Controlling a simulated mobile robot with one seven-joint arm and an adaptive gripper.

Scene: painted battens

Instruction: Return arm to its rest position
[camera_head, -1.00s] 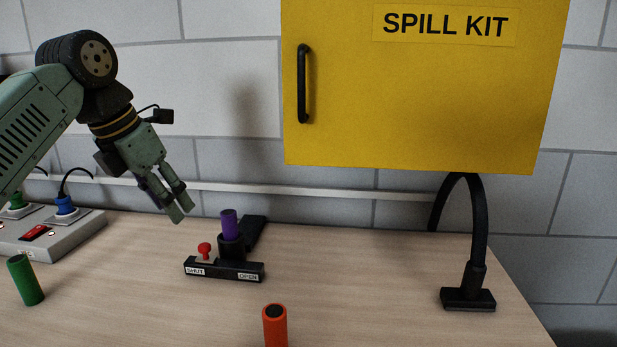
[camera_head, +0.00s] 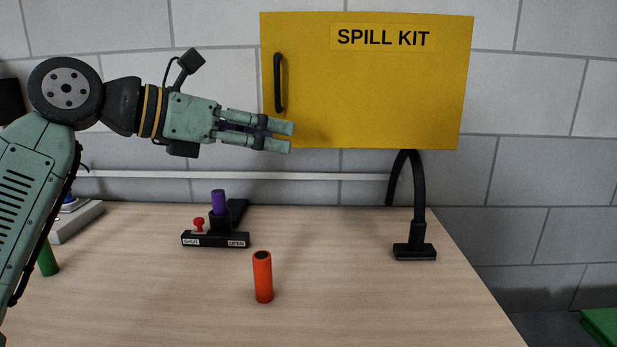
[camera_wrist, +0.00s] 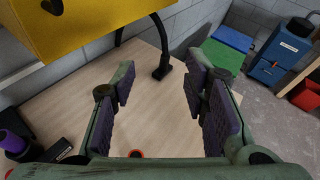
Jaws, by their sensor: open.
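My gripper (camera_head: 291,137) is raised above the table at the left in the head view. It points to the right, roughly level, in front of the lower left of the yellow SPILL KIT cabinet (camera_head: 395,90). In the wrist view its two fingers (camera_wrist: 162,105) stand wide apart with nothing between them, and bare table shows through the gap. My arm reaches up from the lower left and hides part of the green cylinder (camera_head: 48,262).
A purple cylinder (camera_head: 218,201) stands in a black holder with a red-knobbed slider (camera_head: 215,240). An orange cylinder (camera_head: 263,280) stands at the table's front. A black gooseneck stand (camera_head: 417,235) is at the right.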

